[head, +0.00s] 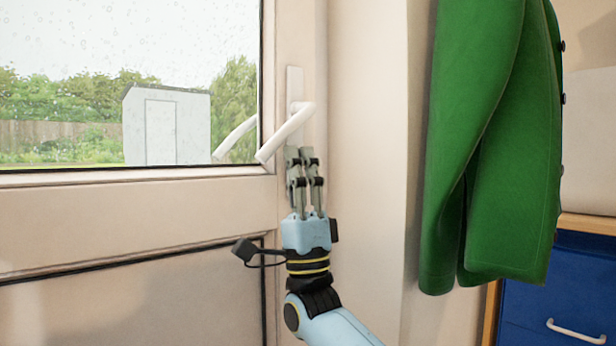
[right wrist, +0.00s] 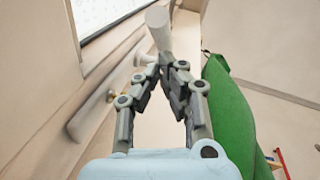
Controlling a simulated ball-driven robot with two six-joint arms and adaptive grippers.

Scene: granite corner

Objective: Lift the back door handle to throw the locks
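The white door handle (head: 285,134) is a lever on a narrow white backplate (head: 294,84) at the door's right edge. In the head view its lever slants down to the left from the pivot. My right gripper (head: 301,152) points up just below the pivot end of the lever, in front of the lower backplate. In the right wrist view the fingertips (right wrist: 164,60) come together with nothing between them. The lever's pale end (right wrist: 158,28) shows just beyond them; I cannot tell whether they touch. My left gripper is in neither view.
A green coat (head: 484,150) hangs to the right of the door frame, and also fills the right of the wrist view (right wrist: 232,115). A blue drawer unit (head: 560,290) stands at lower right. The door's window (head: 60,60) shows a shed outside.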

